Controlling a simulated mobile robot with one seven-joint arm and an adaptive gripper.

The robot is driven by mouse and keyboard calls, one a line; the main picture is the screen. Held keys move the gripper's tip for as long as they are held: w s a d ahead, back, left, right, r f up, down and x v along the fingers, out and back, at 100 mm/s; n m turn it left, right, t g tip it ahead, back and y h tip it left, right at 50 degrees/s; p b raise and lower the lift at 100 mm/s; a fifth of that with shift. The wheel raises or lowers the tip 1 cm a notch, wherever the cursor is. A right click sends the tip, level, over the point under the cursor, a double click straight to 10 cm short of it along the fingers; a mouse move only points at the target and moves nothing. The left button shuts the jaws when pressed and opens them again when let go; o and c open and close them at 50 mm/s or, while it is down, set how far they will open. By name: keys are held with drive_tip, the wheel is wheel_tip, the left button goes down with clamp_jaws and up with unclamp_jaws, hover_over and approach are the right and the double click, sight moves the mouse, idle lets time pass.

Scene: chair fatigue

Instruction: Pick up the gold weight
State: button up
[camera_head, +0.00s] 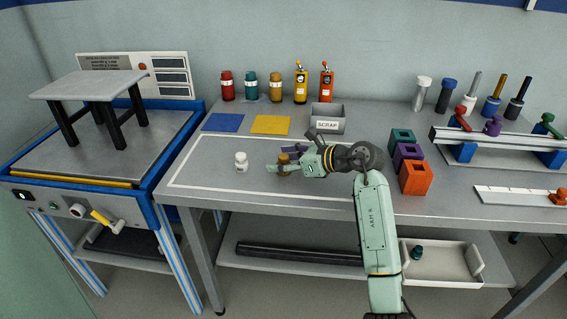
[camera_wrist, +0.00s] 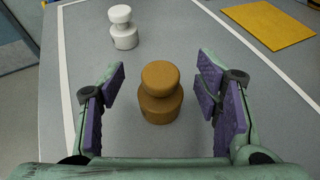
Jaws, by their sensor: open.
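The gold weight (camera_wrist: 160,94) is a brown-gold knobbed cylinder standing upright on the table. In the wrist view it stands between the two purple-padded fingers of my gripper (camera_wrist: 163,98), with a gap on each side. My gripper is open and does not touch it there. In the head view my gripper (camera_head: 285,161) reaches in from the right around the gold weight (camera_head: 284,166), which is partly hidden by the fingers. A white weight (camera_head: 241,163) of similar shape stands upright to the left, and it also shows in the wrist view (camera_wrist: 123,28).
A yellow mat (camera_head: 271,125), a blue mat (camera_head: 223,122) and a grey SCRAP bin (camera_head: 327,124) lie behind. Coloured blocks (camera_head: 415,178) stand right of my arm. Several bottles line the wall. A white outline (camera_head: 196,190) marks the table, clear around the white weight.

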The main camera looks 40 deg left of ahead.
drive_tip(key=shift+c, duration=0.2)
clamp_jaws()
idle(0.6)
